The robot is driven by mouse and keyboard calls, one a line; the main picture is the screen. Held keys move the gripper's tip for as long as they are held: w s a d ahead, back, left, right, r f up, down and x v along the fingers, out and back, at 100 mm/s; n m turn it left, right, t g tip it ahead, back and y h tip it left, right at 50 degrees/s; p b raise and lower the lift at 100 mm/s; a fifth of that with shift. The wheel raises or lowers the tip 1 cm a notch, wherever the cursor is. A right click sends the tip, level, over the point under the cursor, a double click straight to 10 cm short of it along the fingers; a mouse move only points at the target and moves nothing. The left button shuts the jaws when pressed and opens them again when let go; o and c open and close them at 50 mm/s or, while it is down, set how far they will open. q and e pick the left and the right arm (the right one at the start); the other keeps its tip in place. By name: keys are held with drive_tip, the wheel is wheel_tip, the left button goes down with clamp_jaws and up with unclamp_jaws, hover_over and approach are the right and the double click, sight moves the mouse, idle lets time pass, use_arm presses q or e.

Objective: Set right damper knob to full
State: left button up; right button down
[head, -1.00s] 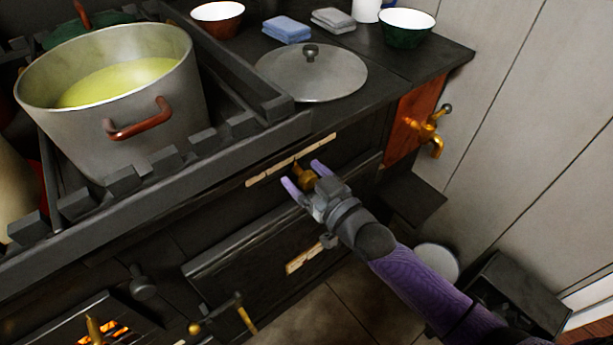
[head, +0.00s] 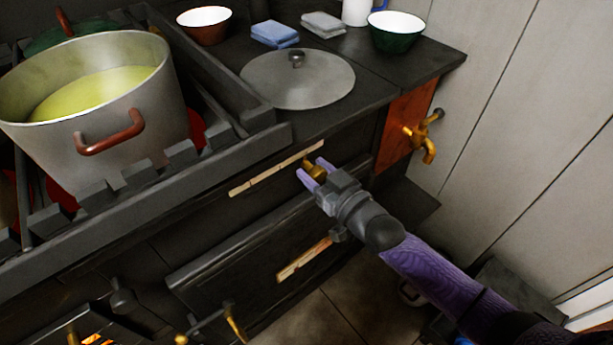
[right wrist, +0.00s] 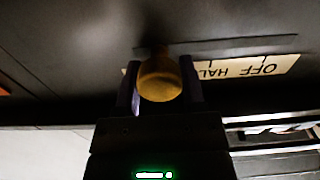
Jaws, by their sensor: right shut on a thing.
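The brass damper knob (head: 316,168) sits at the right end of the pale label plate (head: 262,175) on the dark stove front. My right gripper (head: 314,170) is shut on the knob, with one purple finger on each side. In the right wrist view the round knob (right wrist: 160,78) is between the two fingers. The label plate (right wrist: 262,68) there appears upside down, with OFF at its far right and a partly covered HALF nearer the knob. The rest of the lettering is hidden behind the gripper and knob. My left gripper is not in view.
A large pot (head: 95,110) of yellow-green liquid stands behind the stove rail at left. A lid (head: 300,82) lies on the top. A brass tap (head: 423,138) projects right of the knob. A lower label plate (head: 304,259) is below my gripper.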

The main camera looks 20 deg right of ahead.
drive_tip(key=shift+w+d, duration=0.15)
drive_tip(key=shift+d, duration=0.3)
drive_tip(key=c, duration=0.6)
unclamp_jaws()
drive_tip(key=shift+d, duration=0.1)
drive_tip(key=o, duration=0.4)
drive_tip(key=shift+d, duration=0.1)
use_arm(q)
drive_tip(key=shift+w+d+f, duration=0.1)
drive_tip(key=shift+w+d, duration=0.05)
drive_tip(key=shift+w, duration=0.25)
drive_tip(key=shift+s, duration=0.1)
